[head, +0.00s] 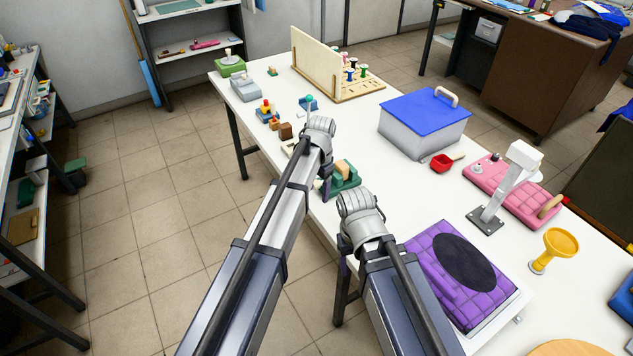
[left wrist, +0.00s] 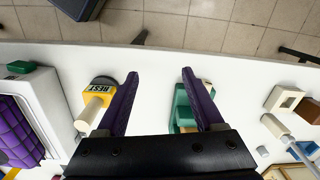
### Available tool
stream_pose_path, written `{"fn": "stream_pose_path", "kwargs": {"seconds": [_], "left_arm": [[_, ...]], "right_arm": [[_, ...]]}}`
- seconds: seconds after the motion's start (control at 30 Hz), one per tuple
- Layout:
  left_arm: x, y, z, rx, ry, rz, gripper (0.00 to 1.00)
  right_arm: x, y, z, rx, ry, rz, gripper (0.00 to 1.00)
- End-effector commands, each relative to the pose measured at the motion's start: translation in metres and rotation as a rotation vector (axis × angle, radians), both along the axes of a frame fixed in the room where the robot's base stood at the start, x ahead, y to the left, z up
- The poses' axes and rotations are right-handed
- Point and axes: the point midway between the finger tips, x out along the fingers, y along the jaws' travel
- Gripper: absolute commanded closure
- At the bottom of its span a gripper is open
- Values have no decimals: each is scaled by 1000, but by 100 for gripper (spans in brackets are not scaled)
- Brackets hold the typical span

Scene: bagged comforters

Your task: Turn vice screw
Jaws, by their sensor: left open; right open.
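The green vice (head: 345,180) stands near the table's front edge, with a light wooden block (head: 344,168) in it. In the left wrist view, the green vice (left wrist: 181,106) shows just inside and behind the right-hand finger. Its screw cannot be made out clearly in either view. My left gripper (head: 325,190) points down beside the vice, on its left in the head view. In the left wrist view its two purple fingers (left wrist: 160,74) are apart with nothing held between them. My right gripper (head: 343,268) is low by the table's front edge, open, mostly hidden by its own wrist.
A purple quilted pad (head: 485,295) lies at the near right. A yellow piece marked "REST" (left wrist: 99,97) lies left of the fingers. Small wooden blocks (head: 285,131) are farther along.

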Motion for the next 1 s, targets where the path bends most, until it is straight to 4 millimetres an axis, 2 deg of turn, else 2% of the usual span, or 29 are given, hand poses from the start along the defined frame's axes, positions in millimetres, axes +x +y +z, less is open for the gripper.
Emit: {"fn": "stream_pose_path", "kwargs": {"seconds": [0.03, 0.1, 0.23, 0.47, 0.67, 1.0], "left_arm": [[40, 3, 3, -7, -2, -39, 31], [67, 8, 5, -16, -4, -95, 31], [95, 15, 6, -26, -8, -160, 31], [98, 17, 5, -28, -11, -182, 31], [98, 17, -5, -27, -10, -180, 31], [98, 17, -45, -27, -10, -180, 31]], "right_arm": [[0, 0, 3, 0, 0, 0, 31], [0, 0, 5, 0, 0, 0, 31], [0, 0, 6, 0, 0, 0, 31], [0, 0, 5, 0, 0, 0, 31], [0, 0, -5, 0, 0, 0, 31], [0, 0, -45, 0, 0, -1, 31]]}}
